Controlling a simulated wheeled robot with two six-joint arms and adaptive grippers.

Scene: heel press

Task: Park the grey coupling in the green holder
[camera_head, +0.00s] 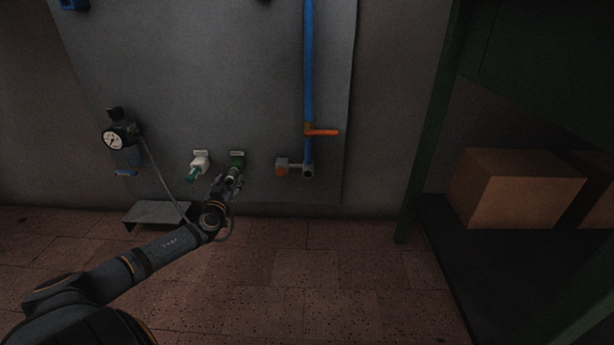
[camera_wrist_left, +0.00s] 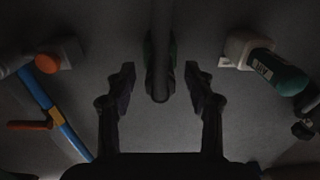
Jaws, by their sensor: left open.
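The green holder (camera_head: 237,157) is fixed low on the grey panel. In the left wrist view it shows (camera_wrist_left: 149,58) partly hidden behind the grey coupling (camera_wrist_left: 162,65). The coupling is a dark grey cylinder lined up with the holder and seems to be at or in it; I cannot tell how deep. My left gripper (camera_head: 235,181) is in front of the holder. In the left wrist view its two fingers (camera_wrist_left: 159,84) are spread, one on each side of the coupling, with gaps on both sides. My right gripper is not in view.
A white holder (camera_head: 201,157) with a teal plug (camera_head: 193,174) is just left. A gauge (camera_head: 113,141) with a thin hose hangs further left. A blue pipe (camera_head: 309,70) with an orange lever (camera_head: 322,132) stands right. A cardboard box (camera_head: 515,190) sits on a shelf.

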